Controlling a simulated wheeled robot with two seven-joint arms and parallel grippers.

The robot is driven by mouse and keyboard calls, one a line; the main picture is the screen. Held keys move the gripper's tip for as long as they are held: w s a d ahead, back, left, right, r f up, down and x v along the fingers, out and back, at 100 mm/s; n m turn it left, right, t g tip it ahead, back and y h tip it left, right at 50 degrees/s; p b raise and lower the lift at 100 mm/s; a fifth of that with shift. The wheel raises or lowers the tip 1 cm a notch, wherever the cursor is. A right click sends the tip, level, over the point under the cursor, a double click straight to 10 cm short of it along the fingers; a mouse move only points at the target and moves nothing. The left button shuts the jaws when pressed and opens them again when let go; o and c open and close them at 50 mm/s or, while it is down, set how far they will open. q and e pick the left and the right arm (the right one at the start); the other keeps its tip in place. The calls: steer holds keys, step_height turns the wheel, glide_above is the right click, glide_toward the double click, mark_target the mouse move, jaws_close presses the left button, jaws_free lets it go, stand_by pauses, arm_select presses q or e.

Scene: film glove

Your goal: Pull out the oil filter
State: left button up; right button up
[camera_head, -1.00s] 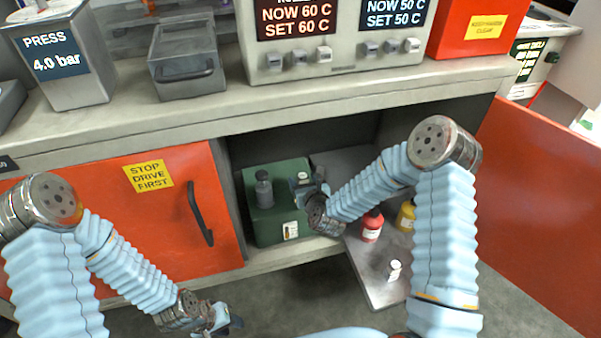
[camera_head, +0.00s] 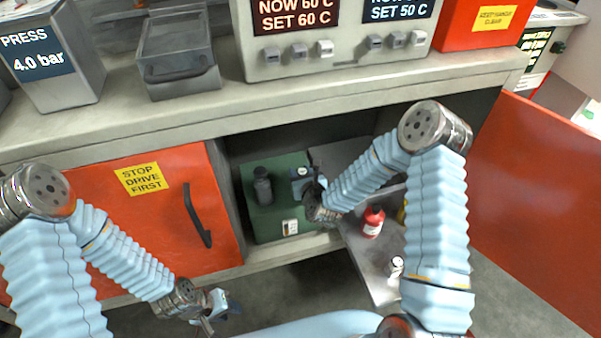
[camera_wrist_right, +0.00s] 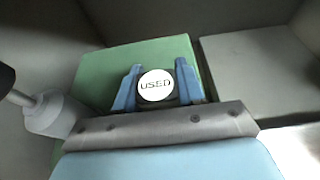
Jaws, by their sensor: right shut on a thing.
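The oil filter shows its round white top marked "USED" between the two blue fingers of my right gripper in the right wrist view (camera_wrist_right: 156,85). My right gripper (camera_wrist_right: 157,88) is shut on it. In the head view, my right gripper (camera_head: 303,180) is inside the open cabinet at the right side of a green unit (camera_head: 272,220). The filter's lower part is hidden, so I cannot tell how deep it sits. My left gripper (camera_head: 221,312) hangs in front of the closed red door, empty, with its fingers apart.
A dark grey bottle-shaped part (camera_head: 262,186) stands on the green unit. A pulled-out grey tray (camera_head: 372,275) holds a red bottle (camera_head: 372,222) and a small white item (camera_head: 396,266). The open red door (camera_head: 535,200) bounds the right, the counter edge (camera_head: 300,122) lies above.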

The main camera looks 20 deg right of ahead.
steer(key=shift+r, duration=0.45)
stand_by(0.5)
step_height(320, 180, up, 5)
steer(key=shift+f+p, duration=0.1)
steer(key=shift+p, duration=0.8)
stand_by(0.3)
steer(key=shift+r, duration=1.5)
